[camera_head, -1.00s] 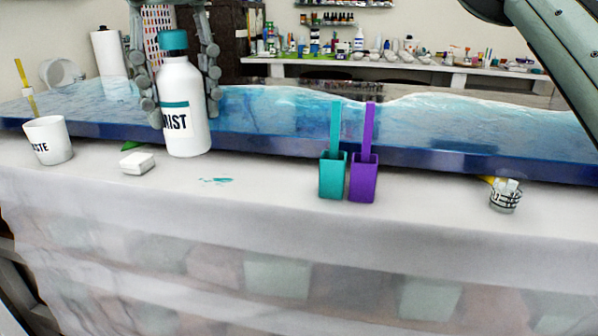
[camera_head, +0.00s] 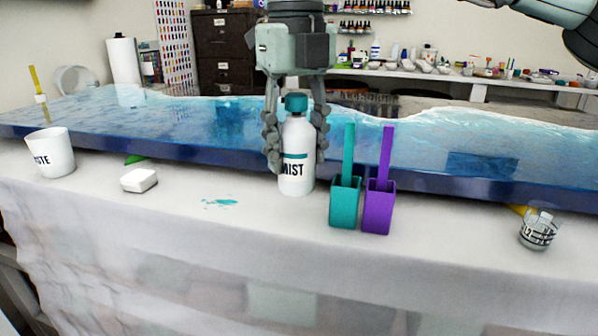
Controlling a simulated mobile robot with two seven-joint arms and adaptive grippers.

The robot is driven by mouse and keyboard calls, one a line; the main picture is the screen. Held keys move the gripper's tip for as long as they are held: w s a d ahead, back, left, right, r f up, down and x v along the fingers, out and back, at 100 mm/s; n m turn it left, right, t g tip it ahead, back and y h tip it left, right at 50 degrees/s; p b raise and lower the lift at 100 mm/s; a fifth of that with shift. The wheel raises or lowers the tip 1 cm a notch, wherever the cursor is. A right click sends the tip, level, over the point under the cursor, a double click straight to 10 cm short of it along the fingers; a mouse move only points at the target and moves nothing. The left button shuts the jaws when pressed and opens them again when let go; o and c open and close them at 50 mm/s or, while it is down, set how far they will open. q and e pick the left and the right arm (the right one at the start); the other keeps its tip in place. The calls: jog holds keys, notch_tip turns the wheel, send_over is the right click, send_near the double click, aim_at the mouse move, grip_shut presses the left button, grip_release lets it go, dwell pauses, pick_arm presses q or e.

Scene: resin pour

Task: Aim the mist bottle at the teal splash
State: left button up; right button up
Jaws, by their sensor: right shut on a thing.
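The white mist bottle (camera_head: 296,178) with a teal cap and band stands upright between the fingers of my right gripper (camera_head: 297,158), which is shut on it. Its base is near the white-covered tabletop by the slab's front edge; I cannot tell whether it touches. The word MIST faces front-left. The teal splash (camera_head: 220,203) is a small flat stain on the white cover, to the left of the bottle and a little nearer to me. My left gripper is not in view.
A teal holder (camera_head: 345,205) and a purple holder (camera_head: 378,210) with upright sticks stand close right of the bottle. A white block (camera_head: 139,180) and a waste cup (camera_head: 52,155) are left. A glass cup (camera_head: 538,232) is far right. The blue resin slab (camera_head: 205,125) lies behind.

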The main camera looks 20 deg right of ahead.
aim_at(299, 172)
notch_tip(299, 172, down, 4)
jog(key=shift+d+r, duration=0.1)
jog(key=shift+d, duration=0.05)
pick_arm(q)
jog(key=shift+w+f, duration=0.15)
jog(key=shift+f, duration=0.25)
pick_arm(e)
jog(key=shift+f, duration=0.2)
jog(key=shift+f, duration=0.15)
jog(key=o, duration=1.4)
jog(key=shift+c, duration=0.2)
jog(key=shift+r, duration=0.35)
notch_tip(299, 172, up, 11)
jog(key=shift+f, duration=0.15)
jog(key=shift+r, duration=0.45)
